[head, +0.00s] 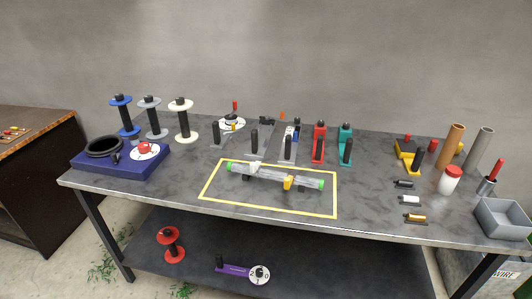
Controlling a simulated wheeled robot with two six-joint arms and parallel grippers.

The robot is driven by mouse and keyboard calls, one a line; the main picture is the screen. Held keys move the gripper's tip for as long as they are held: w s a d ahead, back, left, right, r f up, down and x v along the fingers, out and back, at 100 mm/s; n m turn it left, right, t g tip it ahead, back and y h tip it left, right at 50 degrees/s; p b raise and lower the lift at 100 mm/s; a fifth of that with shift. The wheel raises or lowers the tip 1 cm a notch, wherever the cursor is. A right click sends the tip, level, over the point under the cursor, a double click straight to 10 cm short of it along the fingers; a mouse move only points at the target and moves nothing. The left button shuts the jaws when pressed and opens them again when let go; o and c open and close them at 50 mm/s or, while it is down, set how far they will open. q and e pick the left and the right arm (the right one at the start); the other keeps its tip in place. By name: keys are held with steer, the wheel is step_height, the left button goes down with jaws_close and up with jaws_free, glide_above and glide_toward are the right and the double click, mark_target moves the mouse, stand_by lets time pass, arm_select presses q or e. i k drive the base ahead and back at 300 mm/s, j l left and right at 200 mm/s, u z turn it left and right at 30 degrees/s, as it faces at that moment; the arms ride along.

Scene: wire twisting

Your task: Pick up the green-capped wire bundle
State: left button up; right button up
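The green-capped wire bundle (270,176) lies lengthwise across a yellow-outlined area (337,200) on the table. It is a long, clear or grey bundle with a green cap at each end. A whitish piece (254,168) sits on its left part and a yellow piece (288,182) on its right part. Small dark supports show beneath it. Neither of my grippers is in the head view, so their states do not show.
Spools (154,120) and a blue box (120,163) stand at the left. Upright tools (319,143) line the back. Tubes (453,146), a red-capped jar (449,180) and a grey bin (503,219) stand at the right. The tabletop around the yellow outline is mostly clear.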

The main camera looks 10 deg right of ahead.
mark_target(304, 182)
steer(key=i+z, duration=0.2)
steer(key=i, duration=0.2)
steer(key=i+j+z, duration=0.2)
steer(key=i, duration=0.25)
steer(key=i+j+z, duration=0.2)
steer(key=i, duration=0.2)
